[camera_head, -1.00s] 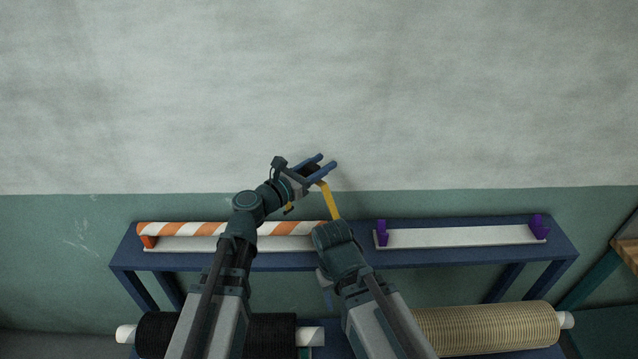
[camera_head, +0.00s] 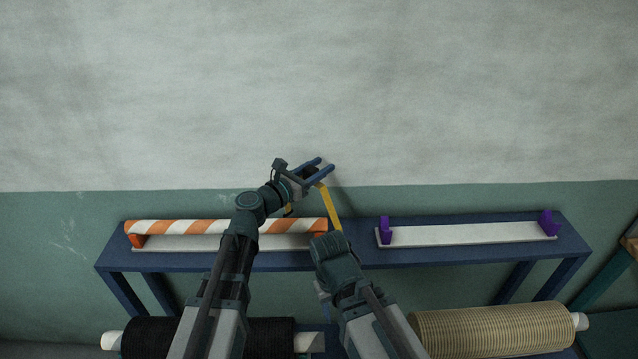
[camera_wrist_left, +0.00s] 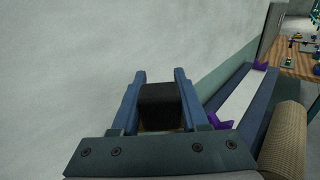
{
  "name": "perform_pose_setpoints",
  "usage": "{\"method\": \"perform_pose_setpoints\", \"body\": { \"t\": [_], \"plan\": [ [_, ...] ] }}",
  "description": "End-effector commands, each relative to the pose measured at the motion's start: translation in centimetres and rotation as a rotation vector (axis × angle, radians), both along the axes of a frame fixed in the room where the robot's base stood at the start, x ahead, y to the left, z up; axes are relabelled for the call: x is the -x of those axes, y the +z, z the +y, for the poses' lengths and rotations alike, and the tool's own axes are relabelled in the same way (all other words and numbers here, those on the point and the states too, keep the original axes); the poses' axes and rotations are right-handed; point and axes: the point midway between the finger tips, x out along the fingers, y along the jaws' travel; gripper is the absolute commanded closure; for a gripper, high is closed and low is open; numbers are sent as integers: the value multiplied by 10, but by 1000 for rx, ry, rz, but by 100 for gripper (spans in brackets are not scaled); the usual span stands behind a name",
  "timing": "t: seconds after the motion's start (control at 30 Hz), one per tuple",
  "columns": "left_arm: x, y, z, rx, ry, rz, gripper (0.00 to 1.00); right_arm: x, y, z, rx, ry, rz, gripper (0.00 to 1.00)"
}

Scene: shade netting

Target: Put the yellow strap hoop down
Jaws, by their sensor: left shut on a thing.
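The yellow strap hoop (camera_head: 330,209) hangs below my left gripper (camera_head: 324,168) in the head view. Its strap slants down towards my right arm, and another bit of yellow shows at the left below the wrist. My left gripper is shut on a dark block (camera_wrist_left: 160,103), seen between its two blue fingers in the left wrist view; it appears to be the hoop's grip. The hoop's lower part is hidden behind my right arm. My right gripper (camera_head: 324,296) is mostly hidden below its wrist, and its jaws cannot be made out.
A blue rack (camera_head: 350,257) stands by the wall. An orange-and-white striped bar (camera_head: 226,227) lies on its left side. A white strip with purple brackets (camera_head: 470,235) is on the right, empty. Below are a black roll (camera_head: 160,338) and a beige roll (camera_head: 490,328).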

Motion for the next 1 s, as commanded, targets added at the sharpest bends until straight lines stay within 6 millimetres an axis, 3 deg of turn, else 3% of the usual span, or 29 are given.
{"method": "perform_pose_setpoints", "body": {
  "t": [0.1,0.3,0.73,0.77,0.9,1.0],
  "plan": [
    [0,-21,0,0,0,0,100,0,-21,0,1,3,0,50],
    [-2,-44,-1,0,-1,0,100,0,-44,0,1,5,0,50],
    [-2,-46,-2,0,-1,0,100,0,-46,0,1,5,0,50],
    [-2,-46,-2,0,-1,0,54,0,-46,0,1,5,0,50],
    [-2,-45,-2,0,-1,0,29,0,-45,0,1,4,0,50],
    [-2,-45,-2,0,-1,0,26,0,-45,0,1,4,0,50]
  ]
}}
